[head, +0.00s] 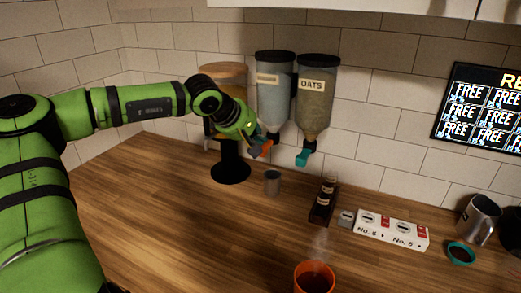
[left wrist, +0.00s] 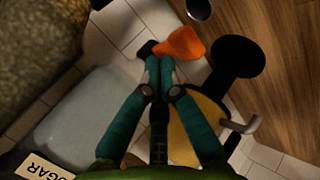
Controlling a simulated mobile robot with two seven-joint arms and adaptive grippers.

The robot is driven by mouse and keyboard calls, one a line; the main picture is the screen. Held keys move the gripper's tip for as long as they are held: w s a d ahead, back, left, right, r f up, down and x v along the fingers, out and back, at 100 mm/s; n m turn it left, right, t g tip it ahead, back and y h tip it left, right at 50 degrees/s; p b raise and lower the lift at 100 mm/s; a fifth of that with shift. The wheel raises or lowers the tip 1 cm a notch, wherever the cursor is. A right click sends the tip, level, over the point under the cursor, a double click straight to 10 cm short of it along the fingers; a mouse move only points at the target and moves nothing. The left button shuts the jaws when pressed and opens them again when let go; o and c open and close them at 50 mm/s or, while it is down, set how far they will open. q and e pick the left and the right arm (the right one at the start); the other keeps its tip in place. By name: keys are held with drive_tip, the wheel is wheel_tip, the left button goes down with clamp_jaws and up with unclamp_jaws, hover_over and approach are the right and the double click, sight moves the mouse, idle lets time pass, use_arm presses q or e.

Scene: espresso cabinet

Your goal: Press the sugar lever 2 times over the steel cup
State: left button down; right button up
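The sugar dispenser (head: 274,95) hangs on the tiled wall; its label reads "SUGAR" in the left wrist view (left wrist: 47,168). Its orange lever (left wrist: 182,44) sticks out below it. My left gripper (left wrist: 159,62) has its two teal fingertips together, with nothing seen between them. The tips are right by the orange lever; I cannot tell whether they touch it. In the head view the left gripper (head: 258,143) is small and partly hidden by its wrist. The steel cup (head: 272,183) stands upright on the counter below the sugar dispenser. My right gripper is not in view.
The oats dispenser (head: 317,97) with a teal lever (head: 305,157) hangs just right. A dispenser on a black stand (head: 231,170) is on the left. A bottle rack (head: 324,200), white box (head: 392,231), orange cup (head: 314,278) and steel pitcher (head: 478,219) stand on the counter.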

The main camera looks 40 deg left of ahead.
use_arm(q)
drive_tip(key=shift+f, duration=0.1)
idle(0.7)
drive_tip(key=shift+f+b, duration=0.35)
drive_tip(key=shift+b, duration=0.25)
drive_tip(key=shift+f+b, duration=1.25)
drive_tip(key=shift+f, duration=0.05)
idle(0.9)
idle(0.3)
drive_tip(key=shift+r+p, duration=1)
drive_tip(key=shift+r, duration=0.75)
